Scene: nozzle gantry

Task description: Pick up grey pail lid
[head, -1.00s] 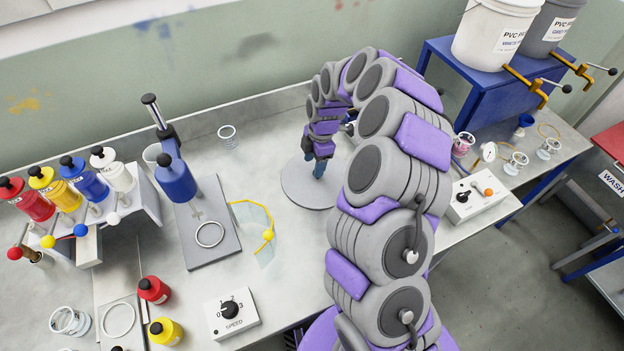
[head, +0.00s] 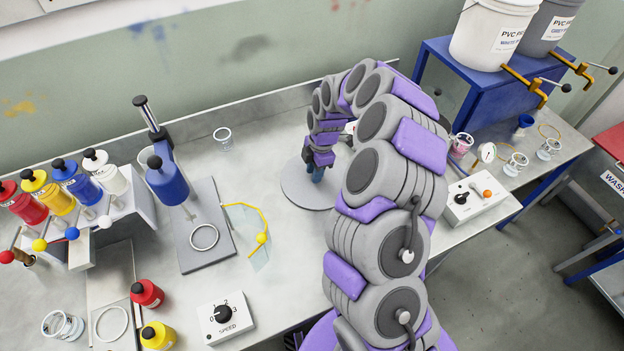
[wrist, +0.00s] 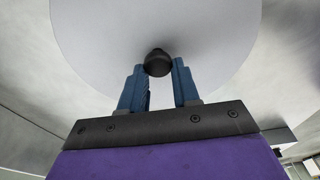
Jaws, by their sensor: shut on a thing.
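The grey pail lid (head: 300,190) is a flat round disc with a dark knob at its middle. In the head view it lies at the bench's middle, behind my arm, which hides part of it. In the wrist view the lid (wrist: 215,50) fills the top middle. My gripper (wrist: 158,68) has its two blue fingers on either side of the dark knob (wrist: 158,62) and is shut on it. In the head view my gripper (head: 316,178) points down over the lid. I cannot tell whether the lid touches the bench.
A blue mixer stand (head: 205,235) and a yellow-edged clear piece (head: 245,235) are left of the lid. Paint bottles (head: 70,190) stand farther left. A speed box (head: 227,317) is at the front. A white pail (head: 490,40) stands on a blue stand at right.

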